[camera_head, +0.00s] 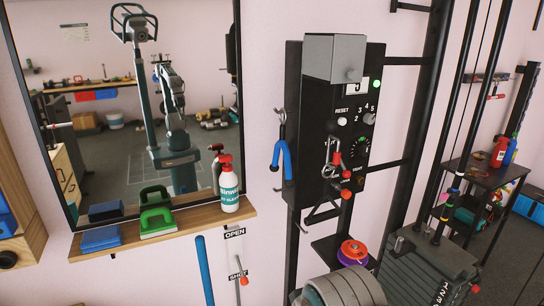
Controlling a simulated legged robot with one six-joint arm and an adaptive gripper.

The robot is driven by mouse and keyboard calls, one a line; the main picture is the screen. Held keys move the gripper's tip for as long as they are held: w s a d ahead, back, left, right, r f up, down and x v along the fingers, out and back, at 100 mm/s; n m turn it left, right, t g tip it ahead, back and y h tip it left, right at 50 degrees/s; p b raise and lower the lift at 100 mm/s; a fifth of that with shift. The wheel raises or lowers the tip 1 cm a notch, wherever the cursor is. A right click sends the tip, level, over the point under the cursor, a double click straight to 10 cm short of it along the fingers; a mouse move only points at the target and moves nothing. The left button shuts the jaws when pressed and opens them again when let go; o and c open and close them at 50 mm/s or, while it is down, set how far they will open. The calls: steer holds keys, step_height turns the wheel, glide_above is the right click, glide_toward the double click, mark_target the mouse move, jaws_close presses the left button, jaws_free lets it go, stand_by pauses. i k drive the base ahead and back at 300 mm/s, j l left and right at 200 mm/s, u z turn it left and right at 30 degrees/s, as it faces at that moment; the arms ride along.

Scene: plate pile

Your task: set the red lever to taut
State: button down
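A black control panel (308,157) with a grey box on top stands upright against the wall, right of centre. Red-tipped levers show low on it: an upper one (337,158) slants up and left, and a lower one (346,194) sits below. A third red-tipped lever (243,281) is on the wall at lower left, near labels OPEN and SHUT. I cannot read a taut mark, so I cannot tell which lever carries it. My gripper does not show directly. A machine with a column and arm (172,90) shows in the mirror; its gripper cannot be made out.
Blue-handled pliers (282,160) hang beside the panel.

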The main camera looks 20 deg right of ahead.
mark_target(346, 173)
steer(key=k+l+z, duration=0.35)
steer(key=k+l, duration=0.65)
steer(key=i+l, duration=0.2)
steer(key=i, duration=0.2)
steer(key=i+l, duration=0.2)
steer(key=i, duration=0.25)
steer(key=i+l, duration=0.2)
steer(key=i, duration=0.2)
steer(key=i+l, duration=0.2)
steer(key=i, duration=0.25)
